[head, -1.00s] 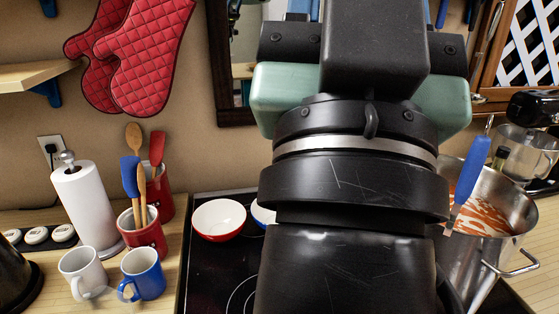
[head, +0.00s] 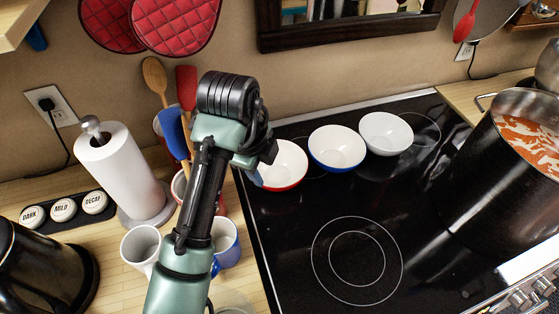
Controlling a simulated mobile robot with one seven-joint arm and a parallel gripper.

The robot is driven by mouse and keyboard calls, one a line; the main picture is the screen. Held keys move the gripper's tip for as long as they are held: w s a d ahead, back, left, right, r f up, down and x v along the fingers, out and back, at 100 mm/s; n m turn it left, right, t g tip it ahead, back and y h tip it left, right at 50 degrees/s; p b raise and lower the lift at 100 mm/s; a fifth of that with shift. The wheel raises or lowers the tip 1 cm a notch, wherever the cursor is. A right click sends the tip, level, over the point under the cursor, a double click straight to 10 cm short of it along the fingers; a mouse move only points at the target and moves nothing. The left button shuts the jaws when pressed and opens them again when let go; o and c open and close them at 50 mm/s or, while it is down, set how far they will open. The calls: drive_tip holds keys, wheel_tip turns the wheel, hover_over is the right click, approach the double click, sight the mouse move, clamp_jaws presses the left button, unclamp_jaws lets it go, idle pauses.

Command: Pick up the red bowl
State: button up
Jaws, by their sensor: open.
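The red bowl (head: 287,166), red outside and white inside, stands upright at the back left of the black stovetop in the head view. My gripper (head: 264,152) is at the bowl's left side and covers part of its left rim. It is open, with nothing seen between its fingers. The fingertips are small and partly hidden by my arm, so I cannot tell whether they touch the bowl.
A blue bowl (head: 337,149) and a white bowl (head: 386,134) stand in a row to the right. A large pot (head: 497,190) is at the right. Mugs (head: 140,246), a utensil crock and a paper towel roll (head: 122,172) crowd the left counter. The front stovetop is clear.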

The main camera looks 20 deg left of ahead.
hover_over(269, 189)
drive_tip(key=s, duration=0.1)
drive_tip(key=f, duration=0.5)
drive_tip(key=shift+s+d+f+p, duration=0.15)
drive_tip(key=shift+s+f+p, duration=0.05)
drive_tip(key=shift+f+p, duration=0.15)
drive_tip(key=shift+a+p+x, duration=0.15)
drive_tip(key=shift+p+x, duration=0.15)
drive_tip(key=shift+x, duration=1.15)
drive_tip(key=shift+a+p+x, duration=0.15)
drive_tip(key=shift+p+x, duration=0.15)
drive_tip(key=shift+x, duration=1.15)
clamp_jaws()
drive_tip(key=shift+s+d+f, duration=0.1)
